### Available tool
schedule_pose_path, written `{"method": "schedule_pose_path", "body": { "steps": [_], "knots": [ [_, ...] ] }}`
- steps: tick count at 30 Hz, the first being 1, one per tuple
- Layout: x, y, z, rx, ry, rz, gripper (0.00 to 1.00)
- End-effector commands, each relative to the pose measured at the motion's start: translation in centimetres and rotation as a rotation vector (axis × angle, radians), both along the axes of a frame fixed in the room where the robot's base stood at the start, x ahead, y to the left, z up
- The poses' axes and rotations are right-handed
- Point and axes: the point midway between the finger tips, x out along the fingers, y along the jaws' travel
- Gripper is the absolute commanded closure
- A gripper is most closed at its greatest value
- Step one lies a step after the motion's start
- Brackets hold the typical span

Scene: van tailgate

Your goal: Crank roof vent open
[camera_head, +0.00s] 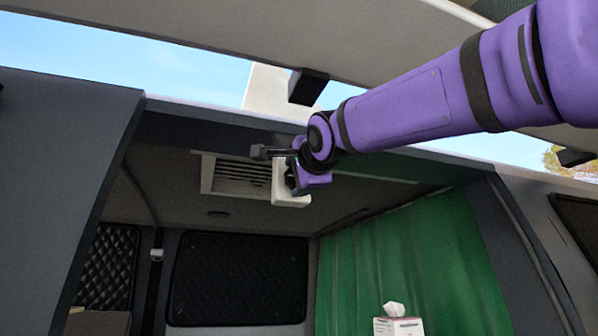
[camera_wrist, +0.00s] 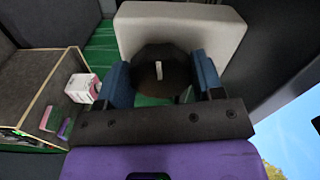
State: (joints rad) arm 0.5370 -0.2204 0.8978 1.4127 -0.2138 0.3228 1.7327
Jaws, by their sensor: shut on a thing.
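The roof vent (camera_head: 222,178), a pale frame with slats, is set in the van ceiling in the head view. A white block-like part (camera_head: 279,183) hangs beside its right side; in the wrist view a pale rounded block (camera_wrist: 185,22) fills the upper middle. My gripper (camera_head: 293,184) is at this white part, below the ceiling. In the wrist view my gripper (camera_wrist: 160,74) has its blue fingers on both sides of a dark round knob (camera_wrist: 152,60) with a small pale mark, and is shut on it. The head view hides most of the knob and the fingers' contact.
The raised tailgate (camera_head: 350,35) spans above my arm, and the van's roof edge (camera_head: 205,112) runs just under it. A green curtain (camera_head: 415,260) hangs at the right. A tissue box (camera_head: 398,326) stands low; a wooden cabinet (camera_wrist: 38,85) shows in the wrist view.

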Motion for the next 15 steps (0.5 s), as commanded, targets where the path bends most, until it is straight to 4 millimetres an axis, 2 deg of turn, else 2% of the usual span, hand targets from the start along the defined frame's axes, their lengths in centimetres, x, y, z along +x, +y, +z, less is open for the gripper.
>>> {"method": "schedule_pose_path", "body": {
  "steps": [13, 14, 15],
  "knots": [
    [-0.33, 0.37, 0.3, 0.009, -0.005, 0.007, 0.63],
    [-0.33, 0.37, 0.31, 0.009, -0.005, 0.007, 0.34],
    [-0.33, 0.37, 0.3, 0.009, -0.005, 0.007, 0.25]
  ]
}}
